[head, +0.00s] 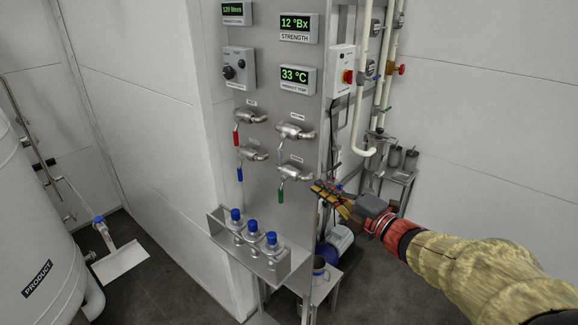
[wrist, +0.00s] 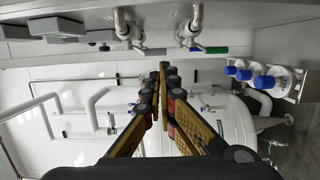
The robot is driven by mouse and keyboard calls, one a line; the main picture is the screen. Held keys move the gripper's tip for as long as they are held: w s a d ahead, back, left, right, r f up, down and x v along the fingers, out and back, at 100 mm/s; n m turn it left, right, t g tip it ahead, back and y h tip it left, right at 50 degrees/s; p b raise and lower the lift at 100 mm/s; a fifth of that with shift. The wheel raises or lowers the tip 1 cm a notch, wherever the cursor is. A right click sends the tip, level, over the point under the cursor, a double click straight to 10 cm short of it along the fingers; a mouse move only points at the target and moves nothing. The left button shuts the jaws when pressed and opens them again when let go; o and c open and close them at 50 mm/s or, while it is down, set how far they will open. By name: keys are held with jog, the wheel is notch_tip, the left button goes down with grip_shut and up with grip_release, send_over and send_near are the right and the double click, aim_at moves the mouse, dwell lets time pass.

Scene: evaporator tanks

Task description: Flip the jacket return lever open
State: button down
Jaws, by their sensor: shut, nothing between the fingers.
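Four valves with hanging levers are on the steel panel (head: 262,70) in the head view. The upper left has a red lever (head: 236,137), the lower left a blue lever (head: 240,173), and the lower right a green lever (head: 281,194). The upper right valve (head: 295,131) has a darker lever below it. The small labels are too blurred to tell which is the jacket return. My gripper (head: 318,188) is shut and empty, to the right of the green lever and apart from it. In the wrist view, the fingertips (wrist: 164,68) point toward the green lever's side (wrist: 214,50) without touching it.
A shelf with several blue-capped bottles (head: 254,237) juts out below the valves. A control box with a red knob (head: 342,72) and cream pipes (head: 364,80) are to the right. A white product tank (head: 40,230) stands at left.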

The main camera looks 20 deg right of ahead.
jog(key=shift+w, duration=0.1)
jog(key=b, duration=0.2)
send_near(281, 150)
jog(key=w+a+f, duration=0.2)
jog(key=w+f, duration=0.1)
jog(key=w, duration=0.3)
jog(key=shift+a+f, duration=0.3)
jog(key=shift+f, duration=0.05)
jog(key=shift+w+f, duration=0.1)
jog(key=shift+w, duration=0.1)
jog(key=shift+a+f+b, duration=0.1)
jog(key=shift+b, duration=0.6)
